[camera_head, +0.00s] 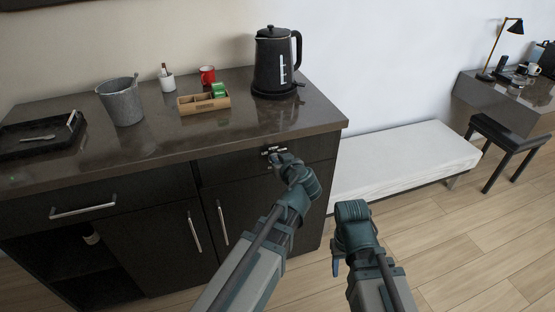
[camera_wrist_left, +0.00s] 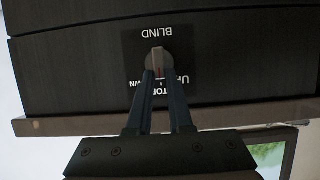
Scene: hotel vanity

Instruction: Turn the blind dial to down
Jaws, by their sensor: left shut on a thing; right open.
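The blind dial (camera_wrist_left: 156,58) is a small round grey knob on a dark panel in the left wrist view. The panel's lettering is upside down: BLIND above the knob, UP, STOP and DOWN below, partly covered by my fingers. The knob's reddish mark is upright in that picture, towards the middle of the lettering. My left gripper (camera_wrist_left: 159,74) is shut on the dial. In the head view, my left gripper (camera_head: 276,156) is at the cabinet's upper right front and mostly hides the dial. My right gripper (camera_head: 352,211) is apart from the cabinet; its finger gap is hard to see.
The dark counter (camera_head: 150,155) holds a black kettle (camera_head: 272,65), a wooden box (camera_head: 203,104), a red mug (camera_head: 207,75), a metal bucket (camera_head: 122,102) and a black tray (camera_head: 35,150). A white bench (camera_head: 400,160) stands to the right. The floor in front is clear.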

